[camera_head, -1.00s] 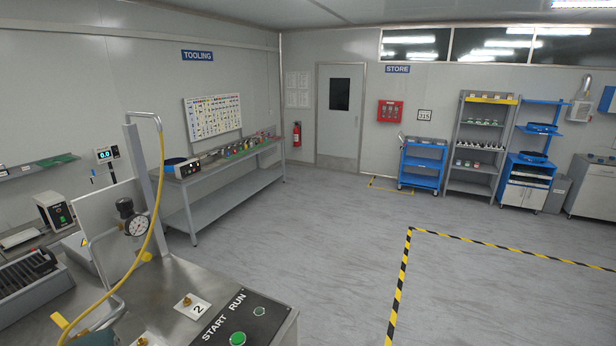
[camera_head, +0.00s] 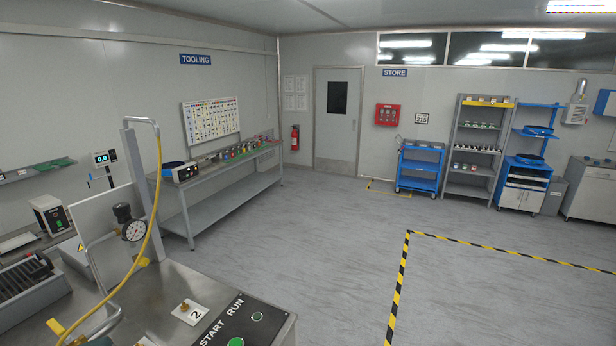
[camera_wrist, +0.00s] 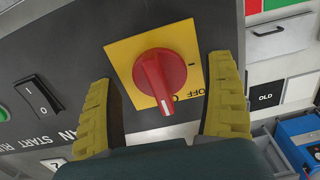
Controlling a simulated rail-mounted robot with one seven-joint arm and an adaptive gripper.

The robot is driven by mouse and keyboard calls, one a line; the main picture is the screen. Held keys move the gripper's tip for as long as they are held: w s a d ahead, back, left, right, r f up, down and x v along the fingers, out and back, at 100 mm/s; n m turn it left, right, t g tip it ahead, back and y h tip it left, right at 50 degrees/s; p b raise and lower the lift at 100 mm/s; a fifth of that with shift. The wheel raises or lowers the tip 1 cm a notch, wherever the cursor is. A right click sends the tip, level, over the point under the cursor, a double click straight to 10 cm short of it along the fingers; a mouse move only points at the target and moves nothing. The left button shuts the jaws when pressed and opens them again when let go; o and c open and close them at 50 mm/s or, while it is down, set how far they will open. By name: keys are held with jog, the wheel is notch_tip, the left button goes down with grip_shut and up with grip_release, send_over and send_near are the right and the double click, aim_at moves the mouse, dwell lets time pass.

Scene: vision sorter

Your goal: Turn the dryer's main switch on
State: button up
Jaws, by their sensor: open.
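The main switch is a red rotary knob (camera_wrist: 160,76) on a square yellow plate (camera_wrist: 122,50), seen in the wrist view. Its raised bar runs roughly up and down, with a white mark at the lower end. The lettering OFF (camera_wrist: 198,93) is printed on the plate beside that end. My gripper (camera_wrist: 160,75) is open, with one yellow ribbed finger left of the knob and one right of it. My gripper does not show in the head view.
Left of the plate are a black rocker switch (camera_wrist: 40,94), a green button (camera_wrist: 2,113) and START RUN lettering. A blue bin (camera_wrist: 300,145) is at lower right. The head view shows a bench with a pressure gauge (camera_head: 134,230) and open floor (camera_head: 300,250).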

jog(key=shift+r, duration=0.1)
jog(key=shift+r, duration=4.05)
